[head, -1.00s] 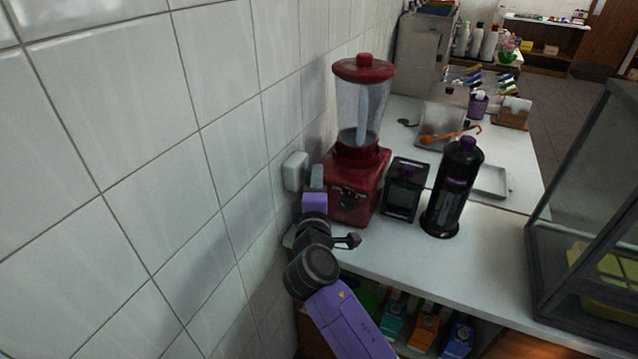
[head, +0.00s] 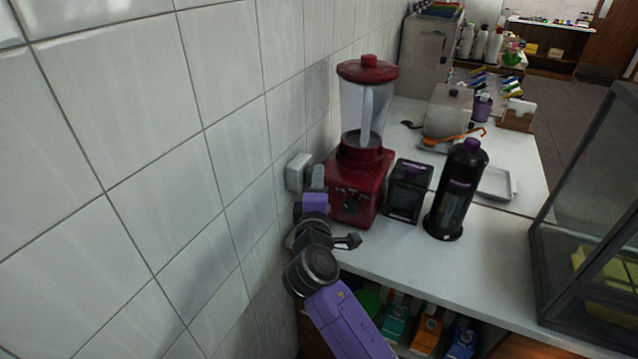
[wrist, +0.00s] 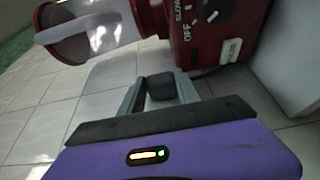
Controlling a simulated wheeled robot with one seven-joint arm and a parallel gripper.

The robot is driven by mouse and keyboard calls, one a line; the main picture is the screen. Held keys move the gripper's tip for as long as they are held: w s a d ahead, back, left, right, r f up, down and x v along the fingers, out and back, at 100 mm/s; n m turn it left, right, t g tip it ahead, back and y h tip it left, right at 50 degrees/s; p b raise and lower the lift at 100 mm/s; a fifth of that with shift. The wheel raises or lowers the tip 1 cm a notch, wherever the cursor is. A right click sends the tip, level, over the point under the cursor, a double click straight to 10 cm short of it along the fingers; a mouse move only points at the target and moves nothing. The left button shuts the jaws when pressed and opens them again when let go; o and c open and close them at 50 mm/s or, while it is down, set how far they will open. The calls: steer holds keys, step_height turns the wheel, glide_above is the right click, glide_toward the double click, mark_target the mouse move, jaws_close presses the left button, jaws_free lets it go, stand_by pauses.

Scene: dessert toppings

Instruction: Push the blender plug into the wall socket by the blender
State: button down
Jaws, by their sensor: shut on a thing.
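The red blender (head: 352,190) with a clear jar stands upright on the counter by the tiled wall. The white wall socket (head: 297,171) is a box on the wall just left of the blender. My gripper (head: 318,176) is beside the socket, between it and the blender base. In the wrist view my gripper (wrist: 160,88) is shut on the dark blender plug (wrist: 161,87), held between its grey fingers. The blender's dial and base (wrist: 205,35) show close behind. The socket is not visible in the wrist view, and I cannot tell whether the plug touches it.
A black box-shaped device (head: 408,191) and a dark bottle (head: 457,190) stand right of the blender. A glass case (head: 590,215) is at the far right. The counter's front (head: 400,255) is clear. The tiled wall (head: 130,180) is close on the left.

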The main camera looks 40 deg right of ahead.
steer(key=shift+w+a, duration=0.1)
steer(key=shift+w, duration=0.15)
stand_by(0.8)
steer(key=c, duration=0.8)
jaws_free()
steer(key=shift+o, duration=0.2)
steer(key=b+v, duration=0.1)
steer(key=v, duration=0.6)
steer(key=shift+s+a, duration=0.25)
steer(key=shift+a, duration=0.05)
